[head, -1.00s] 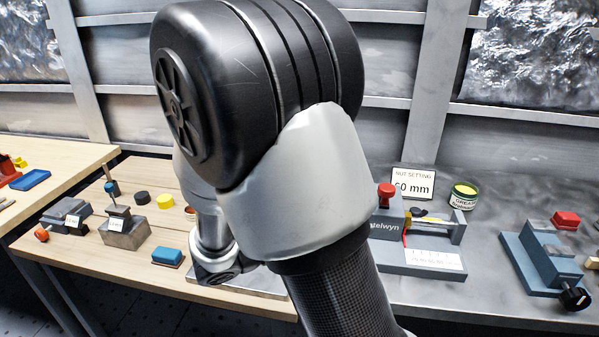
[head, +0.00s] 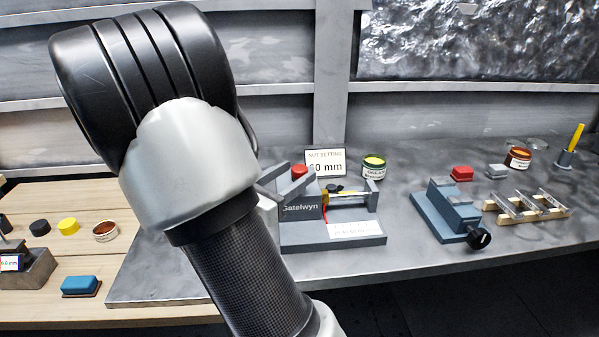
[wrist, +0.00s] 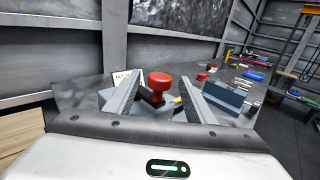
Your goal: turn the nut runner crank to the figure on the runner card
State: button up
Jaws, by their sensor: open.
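The nut runner, a blue-grey device lettered "Gatelwyn" (head: 300,209), stands on the grey bench with a white scale plate (head: 356,230) on its base. Its red crank knob (head: 299,171) stands upright at the top left; the knob also shows in the wrist view (wrist: 159,85). The runner card (head: 326,161) behind it reads "NUT SETTING" and what looks like 60 mm, its first digit partly hidden by the knob. My gripper (wrist: 160,81) is open, the knob showing between its fingers; contact cannot be told. The scale figures are too small to read.
A green-and-yellow grease tin (head: 373,167) stands right of the card. A blue vise-like fixture (head: 446,211) with a black knob and a wooden rack (head: 526,206) stand further right. A blue block (head: 81,285) lies on the wooden bench at left.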

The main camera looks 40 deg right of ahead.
jog(key=shift+x, duration=1.4)
grip_shut()
jog(key=shift+w+a+r, duration=0.1)
jog(key=shift+w+a, duration=0.05)
jog(key=shift+a, duration=0.05)
